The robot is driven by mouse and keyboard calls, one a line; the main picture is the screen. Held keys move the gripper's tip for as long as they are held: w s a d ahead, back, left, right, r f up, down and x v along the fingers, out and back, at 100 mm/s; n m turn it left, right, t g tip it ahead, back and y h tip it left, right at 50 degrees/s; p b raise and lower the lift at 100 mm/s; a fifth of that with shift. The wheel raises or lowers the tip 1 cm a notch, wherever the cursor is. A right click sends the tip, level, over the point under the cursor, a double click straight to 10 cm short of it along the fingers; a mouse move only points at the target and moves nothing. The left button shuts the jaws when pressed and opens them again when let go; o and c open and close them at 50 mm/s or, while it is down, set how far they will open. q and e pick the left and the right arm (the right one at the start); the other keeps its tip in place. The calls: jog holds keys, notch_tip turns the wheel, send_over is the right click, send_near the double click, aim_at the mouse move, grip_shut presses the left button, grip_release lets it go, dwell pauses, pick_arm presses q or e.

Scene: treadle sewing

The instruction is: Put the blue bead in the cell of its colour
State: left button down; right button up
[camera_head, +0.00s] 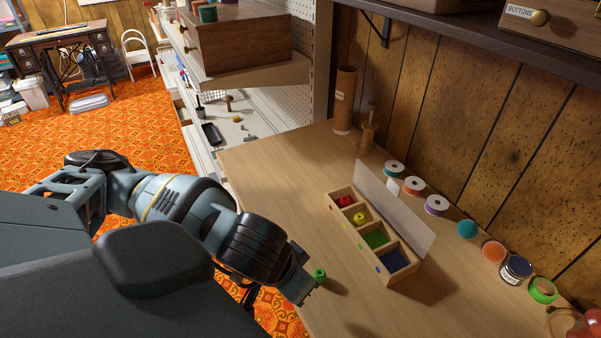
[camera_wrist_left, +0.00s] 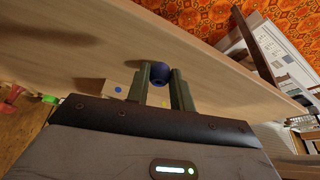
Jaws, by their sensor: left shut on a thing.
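My left gripper (camera_wrist_left: 160,72) is shut on the blue bead (camera_wrist_left: 159,74), which shows between its fingertips in the left wrist view. In the head view the gripper (camera_head: 305,280) is over the table's front edge, left of and nearer than the sorting box (camera_head: 363,252); the blue bead is hidden there. The box has a row of cells: red (camera_head: 344,202) and yellow (camera_head: 359,217) with beads in them, then green (camera_head: 376,240) and blue (camera_head: 395,258), where I see no bead.
A pale upright panel (camera_head: 398,208) stands along the box's back side. Thread spools (camera_head: 414,185), small jars (camera_head: 515,269) and a green tape roll (camera_head: 543,290) line the wall. A cardboard tube (camera_head: 345,100) stands at the far end. The tabletop (camera_head: 280,180) left of the box is clear.

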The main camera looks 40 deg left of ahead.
pick_arm(q)
jog(key=w+d+r, duration=0.2)
jog(key=w+r, duration=0.7)
jog(key=shift+w+n, duration=0.3)
jog(key=shift+n, duration=0.1)
jog(key=shift+s+d, duration=0.1)
jog(key=shift+s, duration=0.05)
